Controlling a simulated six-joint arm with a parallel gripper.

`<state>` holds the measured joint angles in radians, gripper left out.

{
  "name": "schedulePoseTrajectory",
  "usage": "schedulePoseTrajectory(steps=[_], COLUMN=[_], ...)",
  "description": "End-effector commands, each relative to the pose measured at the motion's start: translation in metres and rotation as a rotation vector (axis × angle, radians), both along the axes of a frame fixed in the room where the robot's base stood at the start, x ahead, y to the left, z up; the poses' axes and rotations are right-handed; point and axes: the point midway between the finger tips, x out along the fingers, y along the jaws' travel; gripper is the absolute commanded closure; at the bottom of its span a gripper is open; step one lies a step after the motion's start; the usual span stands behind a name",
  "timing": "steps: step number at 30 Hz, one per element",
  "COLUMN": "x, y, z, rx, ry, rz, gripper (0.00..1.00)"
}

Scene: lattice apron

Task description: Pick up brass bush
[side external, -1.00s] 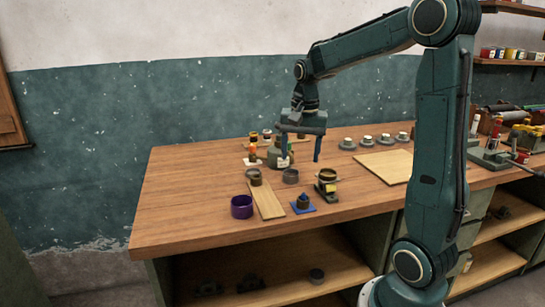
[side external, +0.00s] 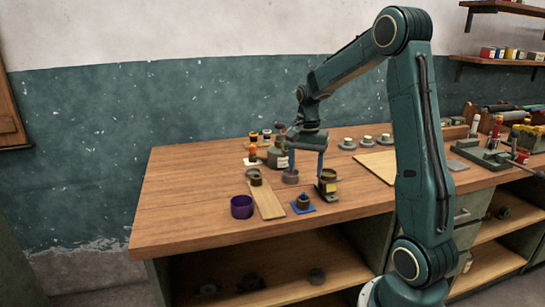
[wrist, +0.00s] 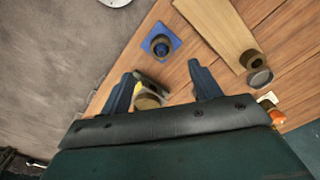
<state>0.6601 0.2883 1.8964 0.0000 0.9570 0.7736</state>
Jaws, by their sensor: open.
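A brass-coloured ring, which looks like the brass bush (side external: 328,174), sits on a small dark green and yellow stand (side external: 328,190) in the side view. In the wrist view the brass ring (wrist: 148,98) shows between my fingers, nearer the left one, partly hidden by the gripper body. My gripper (side external: 306,172) is open and points down, with one finger close beside the ring and the other by the grey ring (side external: 290,177). In the wrist view my gripper (wrist: 160,72) holds nothing; whether a finger touches the ring is unclear.
A brown ring (side external: 255,179) sits on a wooden board (side external: 268,204). A dark part (side external: 303,202) stands on a blue mat (side external: 296,211). A purple ring (side external: 241,207) is at the left. A green container (side external: 277,158) stands behind. The front left tabletop is clear.

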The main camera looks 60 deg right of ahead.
Motion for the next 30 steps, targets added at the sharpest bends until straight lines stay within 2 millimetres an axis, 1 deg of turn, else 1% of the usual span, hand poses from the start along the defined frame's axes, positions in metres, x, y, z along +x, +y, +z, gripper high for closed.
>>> schedulePoseTrajectory(steps=[1,3,9,12,19,22,26,30], x=[-0.001,-0.001,0.0,0.0,0.0,0.0,0.001,0.001], y=[0.001,0.001,0.0,0.0,0.0,0.0,0.0,-0.001], z=[-0.009,-0.02,-0.042,-0.047,-0.049,-0.053,-0.065,-0.081], rx=[0.003,0.003,0.002,0.001,0.0,0.002,0.002,0.003], ry=[0.003,0.003,0.001,0.001,0.0,0.001,0.002,0.003], rz=[0.0,0.0,0.001,0.001,0.001,0.001,0.001,0.001], gripper=[0.37,0.37,0.37,0.37,0.37,0.37,0.37,0.37])
